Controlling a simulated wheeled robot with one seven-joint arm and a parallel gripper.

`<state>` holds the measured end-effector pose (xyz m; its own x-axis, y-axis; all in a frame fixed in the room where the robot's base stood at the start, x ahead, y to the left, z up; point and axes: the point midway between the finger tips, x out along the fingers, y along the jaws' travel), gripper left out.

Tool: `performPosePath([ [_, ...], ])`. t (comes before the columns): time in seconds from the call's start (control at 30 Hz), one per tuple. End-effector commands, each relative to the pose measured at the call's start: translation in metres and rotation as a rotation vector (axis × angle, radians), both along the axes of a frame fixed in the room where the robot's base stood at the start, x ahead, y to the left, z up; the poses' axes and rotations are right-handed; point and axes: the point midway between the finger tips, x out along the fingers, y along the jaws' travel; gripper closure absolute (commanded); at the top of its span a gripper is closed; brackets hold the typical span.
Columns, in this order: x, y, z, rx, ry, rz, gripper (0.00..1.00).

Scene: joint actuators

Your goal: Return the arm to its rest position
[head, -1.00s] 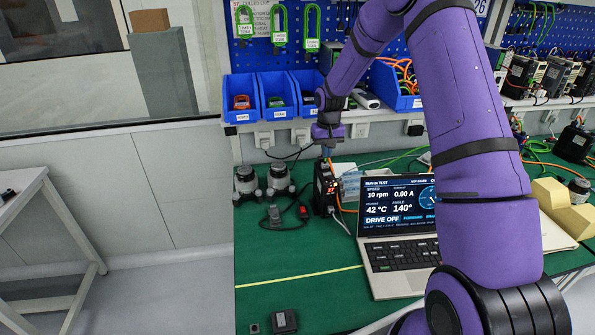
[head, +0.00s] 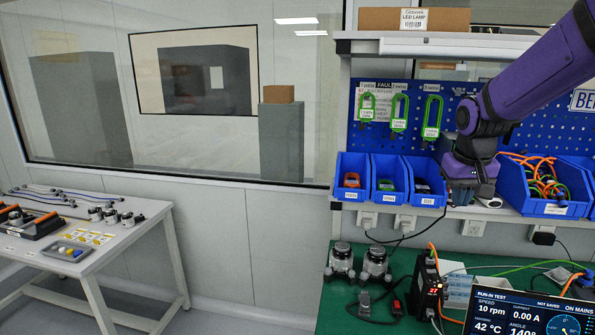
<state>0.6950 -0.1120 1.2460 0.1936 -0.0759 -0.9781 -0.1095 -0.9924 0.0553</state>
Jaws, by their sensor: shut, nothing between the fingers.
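My purple arm (head: 545,75) comes in from the upper right in the head view. It bends at a dark joint, and my gripper (head: 467,190) hangs below it in front of the shelf, just right of the blue bins. The gripper is shut and holds nothing. Its fingertips are small and dark here and hard to make out. It hides part of the shelf and of a grey-white device (head: 488,199) behind it.
A white side table (head: 95,260) stands left, with clear floor between.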

Motion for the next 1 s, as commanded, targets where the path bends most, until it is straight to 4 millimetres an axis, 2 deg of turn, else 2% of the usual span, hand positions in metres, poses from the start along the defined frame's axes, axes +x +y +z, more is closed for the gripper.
performPosePath([
  [0.03, -0.016, 0.004, 0.013, -0.003, -0.018, 0.007, 1.0],
  [0.2, -0.064, 0.015, 0.043, -0.005, -0.067, 0.025, 1.0],
  [0.4, -0.123, 0.027, 0.066, -0.002, -0.123, 0.048, 1.0],
  [0.6, -0.182, 0.035, 0.077, 0.01, -0.181, 0.072, 1.0],
  [0.8, -0.234, 0.041, 0.076, 0.029, -0.23, 0.098, 1.0],
  [1.0, -0.26, 0.043, 0.072, 0.041, -0.259, 0.112, 1.0],
])
